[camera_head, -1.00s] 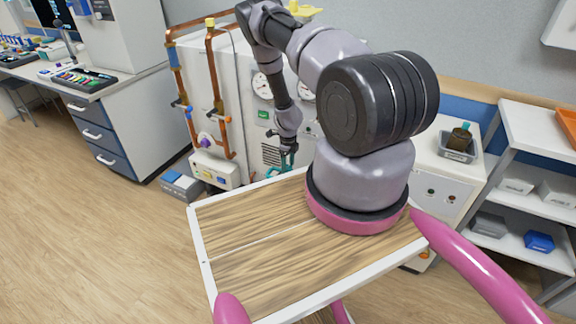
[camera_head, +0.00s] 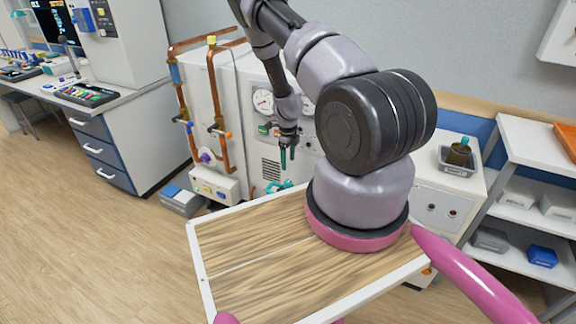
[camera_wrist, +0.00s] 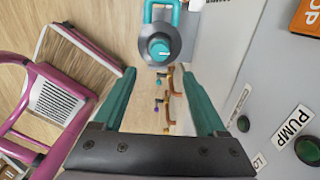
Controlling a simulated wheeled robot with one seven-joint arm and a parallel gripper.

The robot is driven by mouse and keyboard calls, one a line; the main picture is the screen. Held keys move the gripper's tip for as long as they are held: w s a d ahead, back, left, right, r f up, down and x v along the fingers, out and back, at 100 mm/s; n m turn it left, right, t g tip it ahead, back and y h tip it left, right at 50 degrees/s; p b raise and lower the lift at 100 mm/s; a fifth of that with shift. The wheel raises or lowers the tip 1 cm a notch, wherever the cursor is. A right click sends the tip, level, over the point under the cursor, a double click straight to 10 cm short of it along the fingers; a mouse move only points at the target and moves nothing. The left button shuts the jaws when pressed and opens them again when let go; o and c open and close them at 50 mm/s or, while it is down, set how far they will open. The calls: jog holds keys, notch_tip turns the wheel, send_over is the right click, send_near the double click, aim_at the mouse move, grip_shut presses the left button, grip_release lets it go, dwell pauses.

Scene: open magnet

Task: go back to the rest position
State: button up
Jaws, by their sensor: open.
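My gripper (camera_head: 287,156) hangs in front of the white cabinet (camera_head: 245,95) with the copper pipes, its fingers pointing down. In the wrist view my gripper (camera_wrist: 165,95) shows two teal fingers spread wide with nothing between them. A teal and grey handled part (camera_wrist: 160,45) lies beyond the fingertips in the wrist view. In the head view a teal part (camera_head: 278,186) shows low at the cabinet front, below and apart from my gripper. My arm's upper links hide part of the cabinet.
The cabinet front carries gauges (camera_head: 263,101) and copper pipes (camera_head: 180,110) close to the arm. A shelf unit (camera_head: 530,190) stands at right, a drawer desk (camera_head: 110,140) at left. A grey box (camera_head: 182,200) lies on the floor by the cabinet. The floor at left is clear.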

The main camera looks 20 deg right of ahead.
dwell(0.4)
jog(key=a+r+n+t+y, duration=0.1)
jog(key=a+r+n, duration=0.25)
jog(key=r, duration=0.95)
jog(key=a+r+n+t+y, duration=0.1)
jog(key=a+r+n, duration=0.25)
jog(key=r, duration=0.85)
jog(key=a+r+n+t+y, duration=0.1)
jog(key=a+r+n, duration=0.25)
jog(key=r, duration=0.95)
jog(key=s+a+r+n+t, duration=0.1)
jog(key=s+a+r+n, duration=0.15)
jog(key=s+r, duration=0.4)
jog(key=s+a+r+n+t, duration=0.1)
jog(key=s+a+r+n, duration=0.1)
jog(key=s+r+n, duration=0.45)
jog(key=s+r+n+t+h, duration=0.1)
jog(key=s+r+n, duration=0.4)
jog(key=s, duration=0.8)
notch_tip(320, 180, up, 3)
jog(key=shift+s+t, duration=0.35)
jog(key=shift+t, duration=0.25)
